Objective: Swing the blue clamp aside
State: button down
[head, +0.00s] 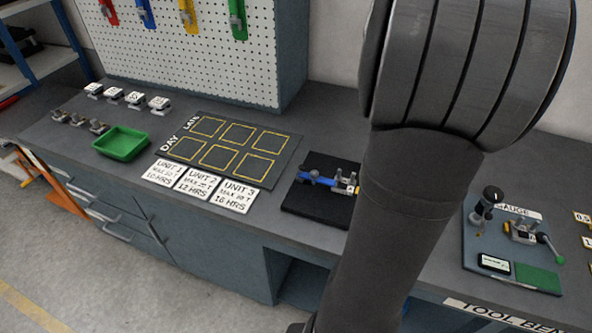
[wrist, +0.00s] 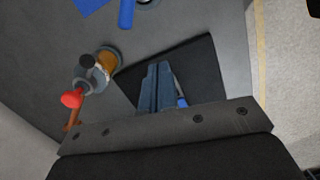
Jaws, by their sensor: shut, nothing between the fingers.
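The blue clamp (head: 321,180) lies along a black mat (head: 310,208) on the bench in the head view, its right part next to my arm. In the wrist view, a small blue piece (wrist: 182,101) shows beside my fingers over the black mat (wrist: 200,60). It may be part of the clamp; the rest is hidden by my gripper. My gripper (wrist: 160,66) is shut and empty, its fingertips over the mat. Whether it touches the clamp I cannot tell. In the head view my arm hides the gripper.
A device with a red knob (wrist: 71,99) and a copper-coloured part (wrist: 106,60) stands beside the mat in the wrist view. A blue cylinder (wrist: 127,13) is at the top. In the head view, a gauge board (head: 478,240) is right and a green tray (head: 121,143) left.

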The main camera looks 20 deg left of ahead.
jog(key=s+a+n+t, duration=0.2)
jog(key=s+a+n, duration=0.2)
jog(key=a+n, duration=0.5)
jog(key=s+a+n+t, duration=0.3)
jog(key=a+n, duration=0.6)
jog(key=a, duration=0.8)
jog(key=s, duration=0.2)
jog(key=shift+s+f, duration=0.15)
jog(key=shift+s, duration=0.15)
jog(key=shift+d, duration=0.1)
send_near(299, 176)
jog(key=f, duration=0.1)
jog(key=s+f, duration=0.1)
jog(key=f, duration=0.1)
jog(key=s+f, duration=0.1)
jog(key=f, duration=0.1)
jog(key=shift+s, duration=0.1)
jog(key=w, duration=0.3)
jog(key=shift+d+r, duration=0.15)
jog(key=shift+d, duration=0.1)
jog(key=shift+w+r, duration=0.1)
jog(key=shift+w, duration=0.45)
